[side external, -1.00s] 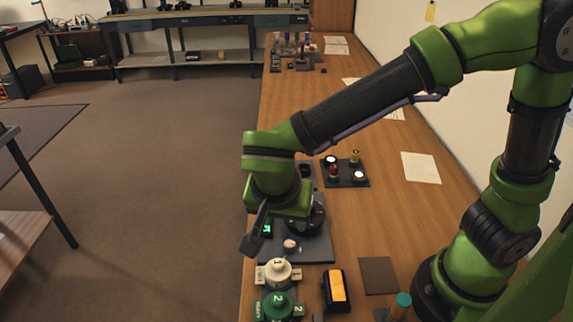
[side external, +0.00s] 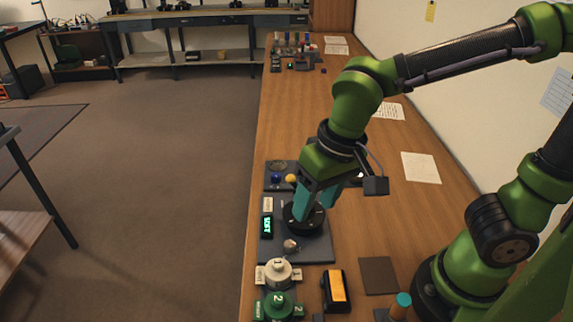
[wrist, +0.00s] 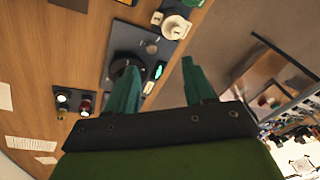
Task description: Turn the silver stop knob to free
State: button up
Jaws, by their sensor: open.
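The silver stop knob (side external: 290,245) is a small pale knob near the front of a dark plate (side external: 318,250). It also shows in the wrist view (wrist: 152,48). Behind it on the same plate is a black round dial (side external: 303,219), partly hidden by my fingers. A small green-lit display (side external: 267,226) sits to the dial's left; I cannot read it surely. My gripper (side external: 314,212) has teal fingers, apart and empty, above the dial and behind the silver knob. I cannot tell whether a fingertip touches the dial. The knob's markings are too small to read.
A white numbered knob (side external: 278,271) and a green numbered knob (side external: 278,305) stand in front of the plate. An orange-topped box (side external: 336,290) and a brown pad (side external: 378,276) lie to the right. Behind is a dark panel with blue and yellow knobs (side external: 290,178).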

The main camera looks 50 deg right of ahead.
jog(key=s+d+r+m+t, duration=0.1)
jog(key=d+r+t, duration=0.4)
jog(key=d, duration=0.6)
jog(key=shift+s+r+m+y, duration=0.2)
jog(key=shift+s+m+y, duration=0.1)
jog(key=shift+m, duration=0.1)
jog(key=m+g+h, duration=0.2)
jog(key=m+g, duration=0.5)
jog(key=m, duration=0.1)
send_over(290, 244)
notch_tip(290, 244, down, 6)
notch_tip(290, 244, down, 17)
jog(key=shift+w+r, duration=0.1)
jog(key=shift+c, duration=0.5)
